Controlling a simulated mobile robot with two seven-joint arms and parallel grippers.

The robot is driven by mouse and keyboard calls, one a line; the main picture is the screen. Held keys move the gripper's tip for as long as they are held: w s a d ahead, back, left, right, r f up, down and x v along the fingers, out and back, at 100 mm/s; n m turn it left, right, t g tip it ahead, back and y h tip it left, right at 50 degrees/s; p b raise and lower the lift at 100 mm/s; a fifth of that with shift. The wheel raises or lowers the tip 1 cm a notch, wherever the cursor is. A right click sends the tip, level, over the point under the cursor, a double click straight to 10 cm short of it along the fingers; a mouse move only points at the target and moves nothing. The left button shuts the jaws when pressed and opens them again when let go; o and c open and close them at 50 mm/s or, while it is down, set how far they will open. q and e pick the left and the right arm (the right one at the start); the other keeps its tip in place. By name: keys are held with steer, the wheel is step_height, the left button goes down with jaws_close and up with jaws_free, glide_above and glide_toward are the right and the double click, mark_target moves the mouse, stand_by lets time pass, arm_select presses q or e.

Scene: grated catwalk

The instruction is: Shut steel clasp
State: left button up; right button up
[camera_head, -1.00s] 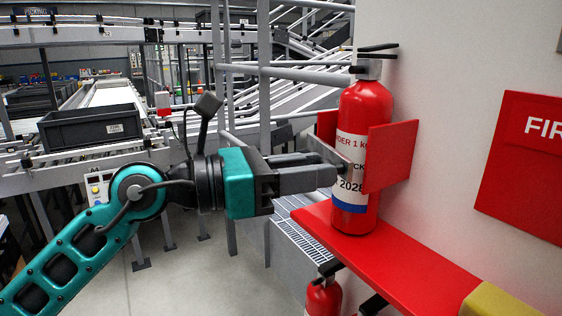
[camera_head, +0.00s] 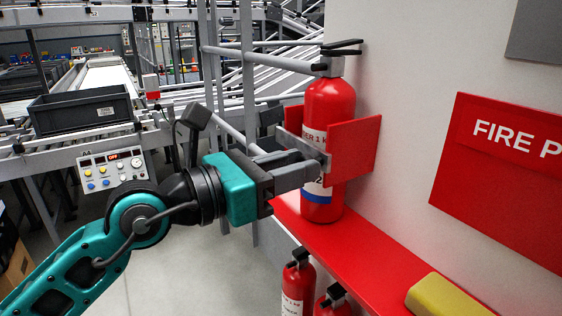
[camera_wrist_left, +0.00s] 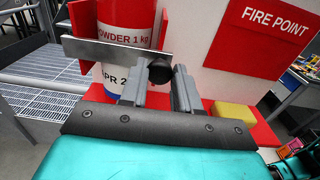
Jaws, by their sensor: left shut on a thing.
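The steel clasp (camera_head: 308,150) is a flat grey bar that crosses in front of a red fire extinguisher (camera_head: 328,102), between the two red side plates of its holder (camera_head: 355,148). It also shows in the left wrist view (camera_wrist_left: 110,50), with a dark round knob (camera_wrist_left: 160,71) on its front. My left gripper (camera_head: 316,168) is shut on the knob, one finger on each side of it. I cannot tell whether the bar's left end touches the left plate. My right gripper is in neither view.
The extinguisher stands on a red shelf (camera_head: 385,255) along a white wall. A yellow block (camera_head: 440,298) lies on the shelf. More extinguishers (camera_head: 297,285) are below it. A red sign (camera_head: 500,165) is on the wall. A conveyor with a dark bin (camera_head: 85,108) is behind on the left.

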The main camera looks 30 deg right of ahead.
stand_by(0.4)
arm_select(q)
steer(key=o, duration=1)
steer(key=shift+d, duration=0.1)
steer(key=a, duration=0.4)
steer(key=s+a+b, duration=0.1)
steer(key=a, duration=0.3)
steer(key=a+b, duration=0.1)
steer(key=a, duration=0.4)
steer(key=shift+s, duration=0.25)
